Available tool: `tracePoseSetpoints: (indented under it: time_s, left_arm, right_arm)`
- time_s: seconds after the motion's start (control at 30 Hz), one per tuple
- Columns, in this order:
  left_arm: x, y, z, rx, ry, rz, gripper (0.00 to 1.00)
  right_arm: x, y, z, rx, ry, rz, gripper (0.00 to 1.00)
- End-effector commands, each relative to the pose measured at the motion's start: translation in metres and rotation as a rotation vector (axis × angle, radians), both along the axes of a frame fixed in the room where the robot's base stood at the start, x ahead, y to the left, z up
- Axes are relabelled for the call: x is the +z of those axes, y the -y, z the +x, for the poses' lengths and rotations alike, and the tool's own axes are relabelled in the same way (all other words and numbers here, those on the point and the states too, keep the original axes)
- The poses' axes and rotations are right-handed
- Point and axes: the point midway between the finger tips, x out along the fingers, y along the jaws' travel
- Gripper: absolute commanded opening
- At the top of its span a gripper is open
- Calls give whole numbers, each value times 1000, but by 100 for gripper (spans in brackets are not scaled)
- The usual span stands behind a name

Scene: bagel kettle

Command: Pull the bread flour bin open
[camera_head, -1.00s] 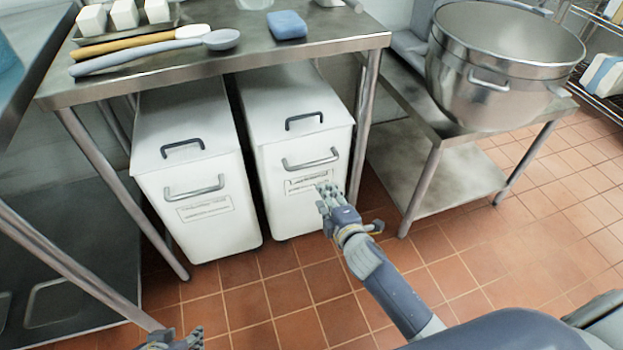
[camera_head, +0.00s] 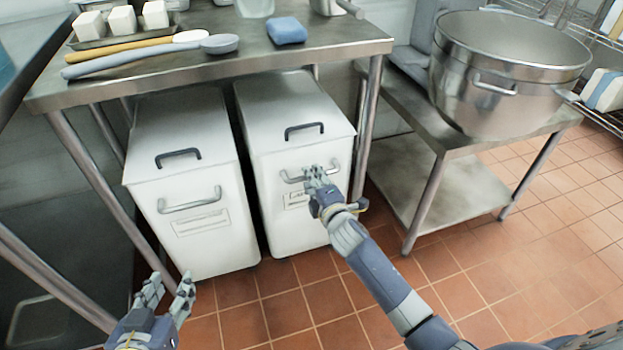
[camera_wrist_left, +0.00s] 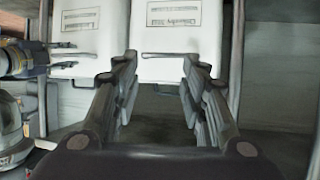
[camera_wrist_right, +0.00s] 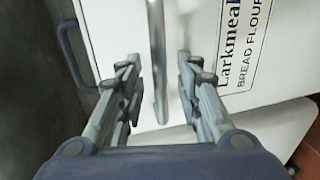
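The bread flour bin (camera_head: 290,140) is the right one of two white bins under the steel table, and it looks closed. Its front handle (camera_head: 297,176) is a grey metal bar; its label reads "BREAD FLOUR" in the right wrist view (camera_wrist_right: 240,45). My right gripper (camera_head: 320,178) is at the right part of this handle. In the right wrist view the handle bar (camera_wrist_right: 157,60) runs between its spread fingers; I see no clear grip. My left gripper (camera_head: 168,290) is open and empty, low in front of the left bin.
The left white bin (camera_head: 195,240) stands beside the bread flour bin, with its own handle (camera_head: 190,201). The table's front legs (camera_head: 365,125) flank the bins. Tiled floor (camera_head: 300,300) in front is clear.

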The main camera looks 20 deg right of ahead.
Motion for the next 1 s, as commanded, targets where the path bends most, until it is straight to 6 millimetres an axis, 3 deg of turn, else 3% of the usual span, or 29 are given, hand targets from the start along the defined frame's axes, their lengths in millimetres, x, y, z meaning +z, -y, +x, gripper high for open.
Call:
tracePoseSetpoints:
  time_s: [0.3,0.63,0.77,1.0]
  left_arm:
    - [29,8,16,-10,159,-38,40]
    - [32,9,17,-11,171,-41,40]
    - [32,9,17,-11,170,-41,40]
    - [32,8,17,-10,170,-40,40]
  right_arm:
    - [-4,-1,19,0,0,0,32]
    - [-5,-1,20,0,-1,0,32]
    - [-5,-1,20,0,-1,0,3]
    - [-5,-1,20,0,-1,1,0]
